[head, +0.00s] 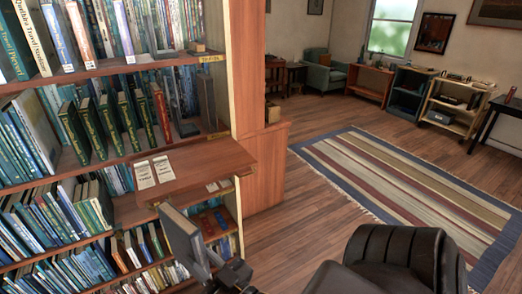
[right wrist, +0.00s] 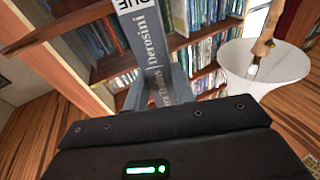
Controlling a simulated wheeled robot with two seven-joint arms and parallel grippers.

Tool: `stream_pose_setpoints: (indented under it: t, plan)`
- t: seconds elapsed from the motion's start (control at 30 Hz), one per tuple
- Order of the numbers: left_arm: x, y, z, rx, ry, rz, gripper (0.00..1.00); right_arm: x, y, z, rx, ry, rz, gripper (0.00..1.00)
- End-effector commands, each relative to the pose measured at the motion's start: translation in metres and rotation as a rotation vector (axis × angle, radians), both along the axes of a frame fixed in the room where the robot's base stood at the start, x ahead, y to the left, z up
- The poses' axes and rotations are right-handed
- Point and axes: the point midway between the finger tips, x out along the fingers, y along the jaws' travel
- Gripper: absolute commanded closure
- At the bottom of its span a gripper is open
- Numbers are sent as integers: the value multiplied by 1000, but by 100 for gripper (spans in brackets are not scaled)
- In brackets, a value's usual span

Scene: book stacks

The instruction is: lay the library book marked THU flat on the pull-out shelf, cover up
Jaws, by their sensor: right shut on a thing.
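The pull-out shelf (head: 205,163) is a reddish wooden board jutting from the bookcase, with white printed slips (head: 144,175) at its left end and bare wood to the right. My right gripper (head: 212,268) is shut on a grey book (head: 182,236), held upright and tilted below and in front of the shelf, apart from it. In the right wrist view the grey spine (right wrist: 160,70) reads "Derosini". A white label (right wrist: 130,5) at its top is cut off by the frame, so I cannot confirm THU. My left gripper is not in view.
Bookcase rows hold many books above and below the shelf. Several green books and a red one (head: 160,115) stand just behind it. A wooden end panel (head: 248,70) rises at the right. Open floor (head: 275,235) and a striped rug (head: 400,190) lie to the right.

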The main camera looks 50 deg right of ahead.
Motion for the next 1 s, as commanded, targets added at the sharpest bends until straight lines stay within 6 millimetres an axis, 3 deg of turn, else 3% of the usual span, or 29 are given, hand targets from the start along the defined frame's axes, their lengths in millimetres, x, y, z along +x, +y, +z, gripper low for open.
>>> stream_pose_setpoints:
  t: [0.27, 0.47, 0.73, 1.0]
  plan:
    - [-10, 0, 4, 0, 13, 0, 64, 10, -3, 4, -49, -6, 13, 100]
    - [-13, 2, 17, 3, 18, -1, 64, 58, -26, 18, -340, -18, 36, 100]
    - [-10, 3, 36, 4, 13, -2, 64, 145, -104, 69, -1059, 13, -54, 100]
    - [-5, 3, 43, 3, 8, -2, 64, 195, -198, 57, -1456, 183, -216, 100]
